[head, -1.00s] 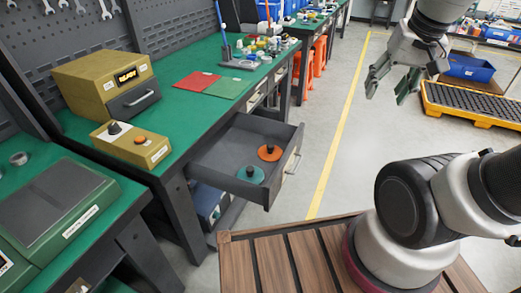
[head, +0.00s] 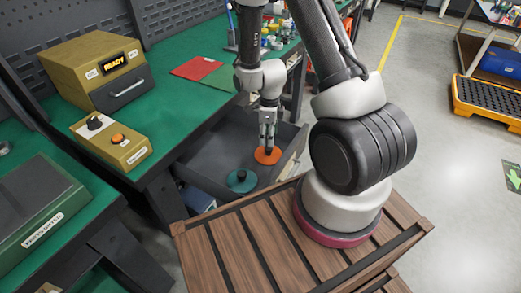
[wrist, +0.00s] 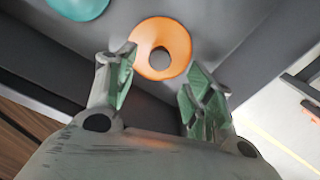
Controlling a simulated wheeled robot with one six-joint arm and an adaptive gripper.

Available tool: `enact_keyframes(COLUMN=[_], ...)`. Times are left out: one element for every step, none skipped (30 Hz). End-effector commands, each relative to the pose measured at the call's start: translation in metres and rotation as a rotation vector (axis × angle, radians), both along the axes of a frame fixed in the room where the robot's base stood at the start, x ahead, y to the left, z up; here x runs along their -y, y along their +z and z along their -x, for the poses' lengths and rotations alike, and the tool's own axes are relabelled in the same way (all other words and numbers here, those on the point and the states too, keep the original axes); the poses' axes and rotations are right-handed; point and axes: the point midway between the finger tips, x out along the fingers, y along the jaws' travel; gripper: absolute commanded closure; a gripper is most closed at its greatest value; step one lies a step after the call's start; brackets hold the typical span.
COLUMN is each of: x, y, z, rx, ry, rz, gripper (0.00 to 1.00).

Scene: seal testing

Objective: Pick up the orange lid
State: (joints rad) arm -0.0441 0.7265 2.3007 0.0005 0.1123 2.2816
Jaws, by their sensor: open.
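The orange lid (head: 268,155) is a flat disc with a dark knob, lying in the open grey drawer (head: 212,150). In the wrist view the orange lid (wrist: 162,48) lies just beyond and between the fingertips. My gripper (head: 267,143) points down over the lid; in the wrist view my gripper (wrist: 160,68) is open with nothing between its fingers. Whether a fingertip touches the lid, I cannot tell. A teal lid (head: 241,181) lies in the same drawer, nearer the front left, and shows at the top left of the wrist view (wrist: 78,6).
The drawer walls stand close around the lids. Above is a green bench with a yellow READY box (head: 98,68), a yellow button box (head: 112,140), a red mat (head: 196,68) and a green mat. A wooden slatted platform (head: 225,240) is in front of the drawer.

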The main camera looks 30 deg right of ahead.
Motion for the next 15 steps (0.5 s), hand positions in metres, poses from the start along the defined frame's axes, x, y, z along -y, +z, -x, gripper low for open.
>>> enact_keyframes(x=[0.0, 0.0, 0.0, 0.0, 0.0, 0.0, 0.0, 0.001, 0.001, 0.001, 0.001, 0.002, 0.002, 0.002, 0.002], y=[-0.006, -0.01, -0.015, -0.018, -0.022, -0.027, -0.03, -0.034, -0.04, -0.045, -0.051, -0.057, -0.062, -0.066, -0.07], z=[0.001, 0.001, 0.001, 0.001, 0.002, 0.002, 0.002, 0.002, 0.002, 0.002, 0.002, 0.002, 0.002, 0.002, 0.002], rx=[-0.004, -0.004, -0.004, -0.004, -0.005, -0.006, -0.004, -0.005, -0.006, -0.005, -0.005, -0.005, -0.006, -0.005, -0.004], ry=[-0.007, -0.009, -0.009, -0.009, -0.008, -0.008, -0.008, -0.007, -0.007, -0.007, -0.008, -0.009, -0.008, -0.007, -0.006], rz=[0.0, 0.0, 0.0, 0.0, 0.0, 0.001, 0.0, 0.0, 0.001, 0.0, 0.0, 0.0, 0.0, 0.0, 0.0], gripper=[0.47, 0.47, 0.47, 0.47, 0.47, 0.47, 0.47, 0.47, 0.47, 0.47, 0.47, 0.47, 0.47, 0.47, 0.47])
